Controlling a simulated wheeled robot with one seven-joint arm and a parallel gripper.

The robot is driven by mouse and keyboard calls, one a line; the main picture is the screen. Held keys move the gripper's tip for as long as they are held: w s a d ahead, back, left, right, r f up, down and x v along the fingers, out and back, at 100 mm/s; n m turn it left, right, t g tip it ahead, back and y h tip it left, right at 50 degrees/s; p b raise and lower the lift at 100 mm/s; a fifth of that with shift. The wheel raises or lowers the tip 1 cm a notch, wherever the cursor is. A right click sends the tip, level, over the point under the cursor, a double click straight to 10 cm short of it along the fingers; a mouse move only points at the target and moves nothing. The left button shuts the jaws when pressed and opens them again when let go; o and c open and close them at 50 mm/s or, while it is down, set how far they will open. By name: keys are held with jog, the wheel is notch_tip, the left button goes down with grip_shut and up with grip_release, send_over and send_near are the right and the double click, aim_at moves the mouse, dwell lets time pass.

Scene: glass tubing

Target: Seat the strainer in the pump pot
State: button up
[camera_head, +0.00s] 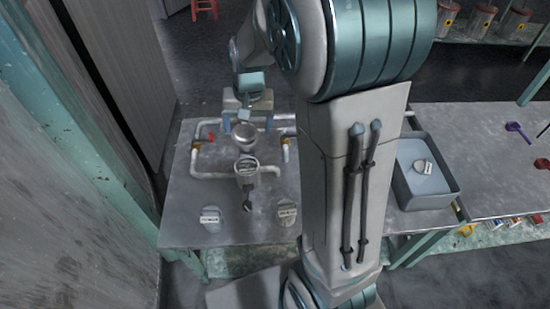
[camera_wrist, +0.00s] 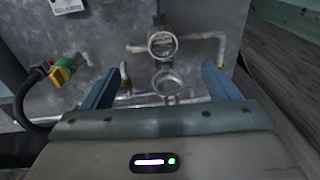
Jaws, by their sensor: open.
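The strainer (camera_head: 243,137) looks like a round, shallow metal bowl on the grey bench, just beyond the pump pot. The pump pot (camera_head: 247,172) is a round, open-topped cup with a label, joined to pale pipes. In the wrist view the pot (camera_wrist: 162,45) is above the strainer (camera_wrist: 168,82), which has a small loop on its near side. The two look apart. My gripper (camera_head: 247,121) is open, above the bench on the far side of the strainer. In the wrist view its blue fingers (camera_wrist: 161,80) are spread either side of the strainer, touching nothing visible.
Pale pipes with a red valve handle (camera_head: 210,137) run around the pot. Two labelled pieces (camera_head: 210,215) (camera_head: 287,212) are at the bench's near side. A grey tray (camera_head: 402,187) stands to the right, with a labelled item in it. My arm hides part of the bench's right side.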

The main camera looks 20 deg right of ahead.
jog(key=s+r+n+t, duration=0.1)
jog(key=s+r+n, duration=0.1)
jog(key=s, duration=0.7)
jog(key=s+r+n, duration=0.1)
jog(key=s+r, duration=0.3)
jog(key=s, duration=0.5)
jog(key=shift+s+d+r+n+t+h, duration=0.2)
jog(key=shift+r+n+t+h, duration=0.1)
jog(key=shift+n+t, duration=0.1)
